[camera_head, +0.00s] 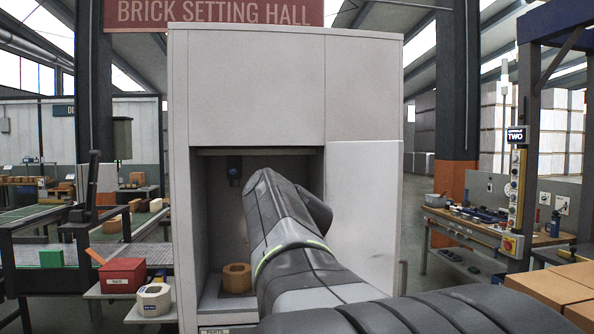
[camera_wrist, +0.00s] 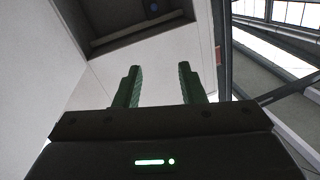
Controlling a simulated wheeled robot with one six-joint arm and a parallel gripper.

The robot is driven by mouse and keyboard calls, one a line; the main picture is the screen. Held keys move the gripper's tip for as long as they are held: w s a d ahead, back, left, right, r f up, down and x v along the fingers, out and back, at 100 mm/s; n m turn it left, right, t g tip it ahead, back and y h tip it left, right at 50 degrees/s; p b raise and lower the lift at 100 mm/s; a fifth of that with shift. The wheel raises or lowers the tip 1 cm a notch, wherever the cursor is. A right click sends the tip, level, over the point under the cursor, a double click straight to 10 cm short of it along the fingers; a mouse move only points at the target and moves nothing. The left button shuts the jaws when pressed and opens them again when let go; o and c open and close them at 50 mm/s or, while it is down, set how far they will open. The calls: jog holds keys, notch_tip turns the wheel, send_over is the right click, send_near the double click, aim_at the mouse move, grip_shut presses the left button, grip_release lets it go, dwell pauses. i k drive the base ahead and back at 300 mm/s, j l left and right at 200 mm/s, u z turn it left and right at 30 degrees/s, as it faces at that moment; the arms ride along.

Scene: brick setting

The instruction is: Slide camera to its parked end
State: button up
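A small dark camera (camera_head: 235,170) hangs near the top of the opening of a tall pale cabinet, left of my arm. In the wrist view, a dark round lens-like part (camera_wrist: 152,7) shows at the top edge, partly cut off, probably the same camera. My gripper (camera_wrist: 158,84) has its two green fingers wide apart with nothing between them. The lens-like part lies beyond the fingertips, apart from them. In the head view my arm reaches to the cabinet's front and hides my gripper. Any rail or end stop for the camera cannot be made out.
The cabinet (camera_head: 270,85) has a pale panel (camera_head: 365,215) right of its opening. An orange-brown block (camera_head: 236,278) sits on the cabinet floor. A red box (camera_head: 122,275) and a white hexagonal container (camera_head: 153,299) stand at left. A workbench (camera_head: 470,226) stands at right.

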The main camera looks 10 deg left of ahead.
aim_at(234, 162)
jog(key=i+j, duration=0.45)
jog(key=i, duration=0.2)
jog(key=i+j, duration=0.5)
jog(key=i, duration=0.15)
jog(key=i+j, duration=0.45)
jog(key=i, duration=0.2)
jog(key=l+z, duration=0.05)
